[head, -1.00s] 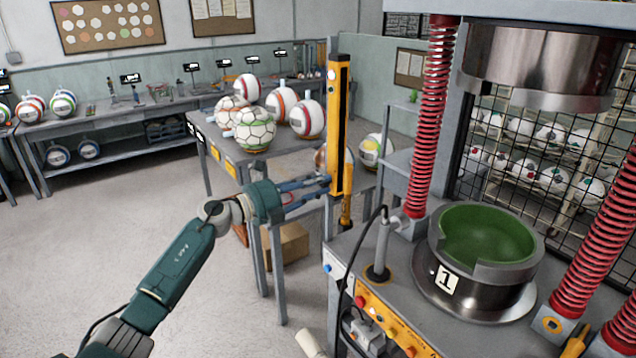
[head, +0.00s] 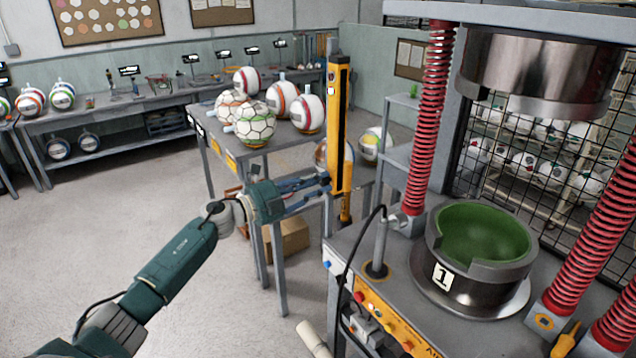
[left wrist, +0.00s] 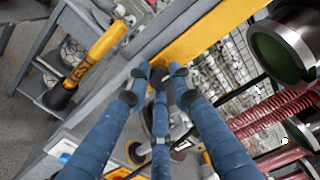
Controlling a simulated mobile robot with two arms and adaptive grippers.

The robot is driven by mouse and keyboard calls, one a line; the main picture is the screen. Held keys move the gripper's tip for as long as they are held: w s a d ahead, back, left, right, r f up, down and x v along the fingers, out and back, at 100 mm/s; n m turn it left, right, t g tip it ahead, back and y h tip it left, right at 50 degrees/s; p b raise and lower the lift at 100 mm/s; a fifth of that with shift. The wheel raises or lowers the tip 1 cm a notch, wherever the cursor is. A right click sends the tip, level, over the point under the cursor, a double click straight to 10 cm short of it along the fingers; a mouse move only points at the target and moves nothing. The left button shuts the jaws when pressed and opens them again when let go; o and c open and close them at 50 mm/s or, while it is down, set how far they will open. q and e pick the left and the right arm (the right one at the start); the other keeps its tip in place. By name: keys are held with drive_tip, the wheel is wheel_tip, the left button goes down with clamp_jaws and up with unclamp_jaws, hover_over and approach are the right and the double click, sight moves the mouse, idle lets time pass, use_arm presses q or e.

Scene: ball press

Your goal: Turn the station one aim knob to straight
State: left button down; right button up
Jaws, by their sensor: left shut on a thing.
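The yellow post (head: 341,125) with a dark strip down its face stands upright at the left corner of the station one press. My left gripper (head: 325,183) is at the lower left side of this post, its fingers closed together on the aim knob. In the left wrist view the blue fingers (left wrist: 160,78) meet just beside the yellow post (left wrist: 205,32). Small lamps show near the top of the post in the head view. My right gripper is in neither view.
The press bed (head: 470,285) marked 1 holds a green-lined cup, with red springs (head: 432,115) around its columns. An orange button panel (head: 385,325) is in front. A table (head: 285,147) with several balls stands behind my left gripper. The floor at left is clear.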

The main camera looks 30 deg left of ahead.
use_arm(q)
drive_tip(key=shift+d+f, duration=0.1)
drive_tip(key=shift+f, duration=0.1)
drive_tip(key=c, duration=1.5)
unclamp_jaws()
drive_tip(key=shift+s, duration=0.1)
drive_tip(key=shift+c, duration=0.2)
drive_tip(key=shift+r, duration=0.15)
drive_tip(key=v, duration=1.2)
